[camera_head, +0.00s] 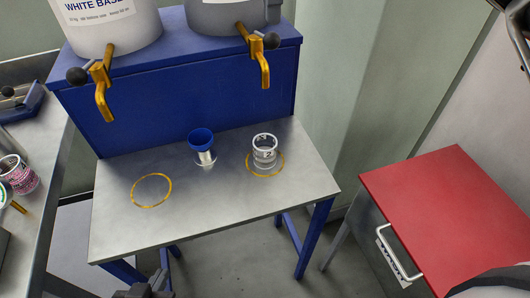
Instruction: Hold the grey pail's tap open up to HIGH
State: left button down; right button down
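The grey pail (233,17) stands on the blue stand at the top, cut by the frame edge. Its brass tap (263,66) points down at the front, with a black ball lever (271,41) to the right. A clear cup (264,152) with dark printed marks stands upright in the right yellow ring, below this tap. I cannot read its level marks, and no liquid is plain in it. My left gripper (146,287) shows only as a dark part at the bottom edge, well away from the tap; its fingers are unclear. I cannot make out my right gripper.
A white pail (108,30) with its own brass tap (103,92) stands left. The steel bench (220,215) bears a blue-topped funnel-like piece (201,142) and an empty yellow ring (152,190). A red-topped cabinet (450,205) is at right; cluttered bench at left.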

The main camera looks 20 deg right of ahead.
jog(key=shift+f+b, duration=0.9)
jog(key=shift+f, duration=0.65)
jog(key=shift+f+b, duration=0.3)
jog(key=shift+f, duration=0.25)
dwell(0.4)
jog(key=shift+r, duration=0.1)
dwell(0.5)
notch_tip(320, 180, up, 4)
jog(key=p, duration=0.4)
jog(key=shift+r, duration=0.15)
